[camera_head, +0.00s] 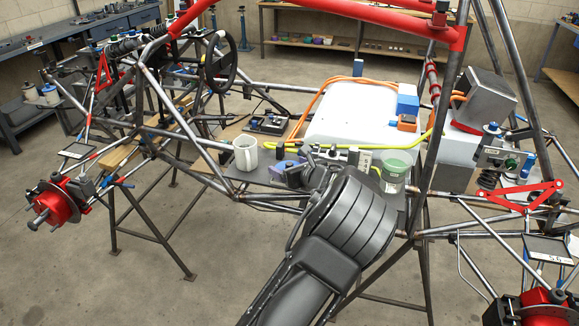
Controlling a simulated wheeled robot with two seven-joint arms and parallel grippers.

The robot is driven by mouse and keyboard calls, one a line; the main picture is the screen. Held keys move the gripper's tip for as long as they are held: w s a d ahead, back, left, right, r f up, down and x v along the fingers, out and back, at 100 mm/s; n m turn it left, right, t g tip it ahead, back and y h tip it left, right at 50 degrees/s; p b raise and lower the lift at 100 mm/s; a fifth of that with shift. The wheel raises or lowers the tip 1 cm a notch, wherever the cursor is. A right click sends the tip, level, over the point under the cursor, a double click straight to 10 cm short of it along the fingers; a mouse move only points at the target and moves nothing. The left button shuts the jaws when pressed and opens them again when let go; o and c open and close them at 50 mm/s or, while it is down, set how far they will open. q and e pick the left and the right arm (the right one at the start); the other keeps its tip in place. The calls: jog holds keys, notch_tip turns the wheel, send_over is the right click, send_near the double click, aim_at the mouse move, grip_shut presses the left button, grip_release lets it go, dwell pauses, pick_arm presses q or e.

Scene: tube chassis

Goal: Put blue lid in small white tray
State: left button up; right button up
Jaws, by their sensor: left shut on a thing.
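My left gripper (298,170) is over the dark panel in the middle of the chassis, with its thick dark wrist in front of it. It is shut at a blue piece (282,166) that looks like the blue lid. The dark fingers cover part of this piece, so its full outline and its height above the panel are unclear. I cannot make out a small white tray for certain; my wrist hides part of the panel. My right gripper is not in view.
A white mug (245,153) stands left of the gripper, and a green-topped clear jar (395,176) stands right of my wrist. A large white box (357,117) lies behind, with orange and yellow cables around it. Chassis tubes (425,130) rise at the right.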

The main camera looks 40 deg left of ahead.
pick_arm(q)
jog(key=shift+f+b, duration=0.45)
jog(key=shift+f, duration=0.1)
dwell(0.7)
jog(key=o, duration=1.1)
jog(key=shift+c, duration=0.2)
jog(key=shift+p+v, duration=1.15)
jog(key=shift+v, duration=1.9)
jog(key=p+v, duration=0.2)
jog(key=v, duration=0.3)
